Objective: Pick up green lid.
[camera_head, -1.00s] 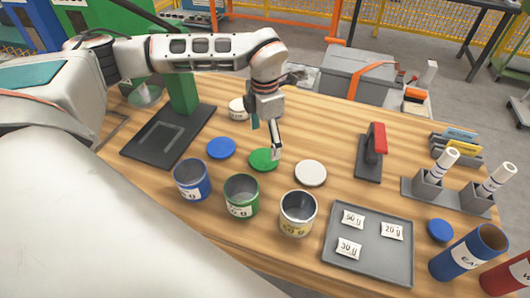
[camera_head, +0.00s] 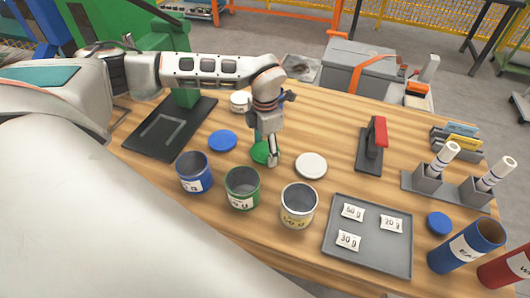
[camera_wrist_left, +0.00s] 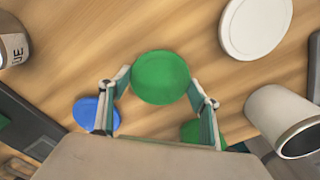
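The green lid (camera_head: 262,152) lies on the wooden table, between a blue lid (camera_head: 222,141) and a white lid (camera_head: 311,166). It also shows in the left wrist view (camera_wrist_left: 160,77). My left gripper (camera_head: 265,158) points down at the green lid and hides part of it in the head view. In the left wrist view the fingers (camera_wrist_left: 160,92) are spread, one on each side of the lid's near part. I cannot tell whether they touch its rim. My right gripper is not in view.
Blue (camera_head: 194,173), green (camera_head: 242,188) and white (camera_head: 298,206) open cans stand in front of the lids. A grey tray (camera_head: 368,262) with weight labels lies at the right. A black stand (camera_head: 170,135) is at the left, and a red-handled tool (camera_head: 374,145) at the right.

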